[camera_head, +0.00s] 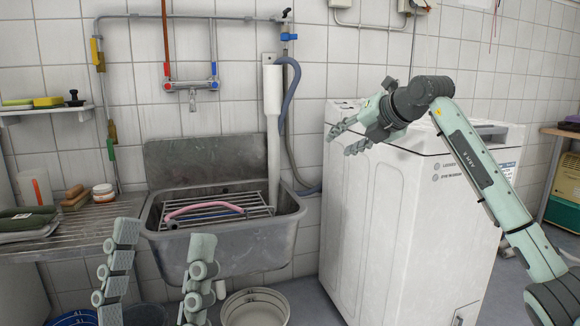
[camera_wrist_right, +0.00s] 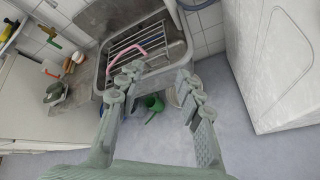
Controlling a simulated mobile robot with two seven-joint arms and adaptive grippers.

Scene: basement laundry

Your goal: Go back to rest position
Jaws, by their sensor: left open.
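My left gripper (camera_head: 164,232) is at the bottom left of the head view, in front of the sink. Its two fingers stand wide apart with nothing between them. My right arm comes in from the right, and its gripper (camera_head: 338,140) is raised in front of the washing machine's top, pointing left. In the right wrist view the right gripper (camera_wrist_right: 160,72) has its fingers spread and empty. Whether it touches the machine cannot be told from the head view.
A grey sink (camera_head: 240,243) holds a rack and a pink hose (camera_head: 203,208). A white washing machine (camera_head: 375,230) stands right of it. A slatted counter (camera_head: 85,235) with small items is at left. A green watering can (camera_wrist_right: 153,103) and a bucket (camera_head: 256,308) are low down.

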